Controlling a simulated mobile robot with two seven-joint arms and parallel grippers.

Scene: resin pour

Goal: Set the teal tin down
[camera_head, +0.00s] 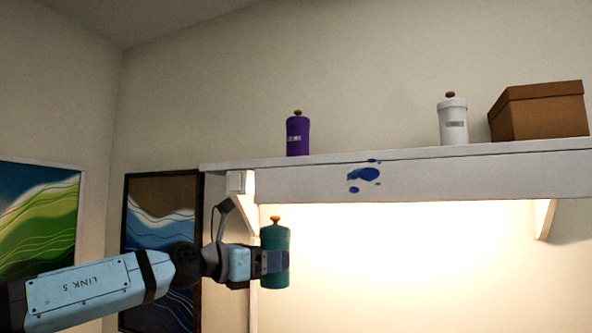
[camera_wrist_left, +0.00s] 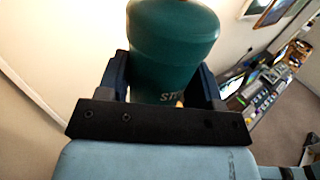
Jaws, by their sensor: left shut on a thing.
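The teal tin (camera_head: 275,240) is a dark green-teal cylinder with an orange-brown knob on its lid. My left gripper (camera_head: 272,262) is shut on its body and holds it upright in the air, below the front edge of the shelf. In the left wrist view the tin (camera_wrist_left: 172,45) stands between the two dark fingers of the gripper (camera_wrist_left: 165,85), with part of a label showing low on its side. My right gripper is not in view.
A white shelf (camera_head: 420,183) with blue splotches on its front spans the right. On it stand a purple tin (camera_head: 298,134), a white tin (camera_head: 453,120) and a brown box (camera_head: 540,112). Shelf room is free between the tins. Framed pictures (camera_head: 40,220) hang at left.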

